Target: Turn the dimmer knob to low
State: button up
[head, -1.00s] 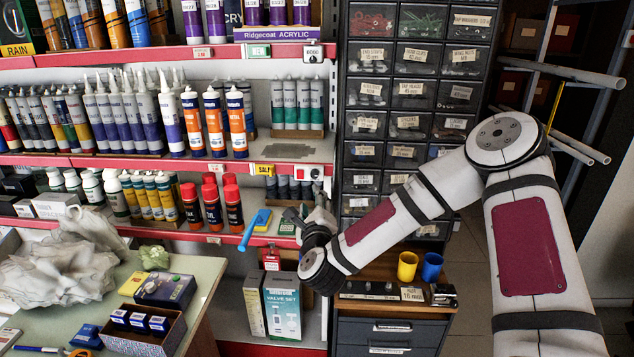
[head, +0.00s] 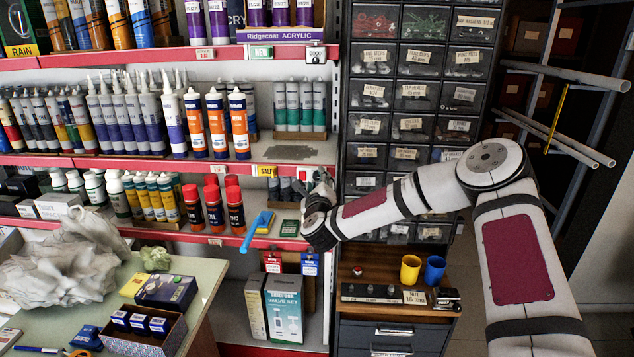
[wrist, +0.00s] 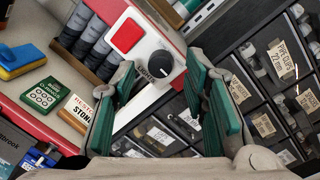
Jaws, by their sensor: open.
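The dimmer knob (wrist: 160,63) is round and black with a light pointer mark. It sits on a white plate (wrist: 148,36) beside a square red button (wrist: 127,36), on the red shelf edge. In the head view the plate's red button (head: 310,173) shows just above my gripper (head: 318,190), which hides the knob.
Grey-capped tubes (wrist: 90,45) stand close behind the plate. Drawer cabinets (head: 405,125) rise to the right. Yellow (head: 410,267) and blue (head: 434,269) cups stand below.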

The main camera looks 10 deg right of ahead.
jog(key=shift+w, duration=0.4)
grip_shut()
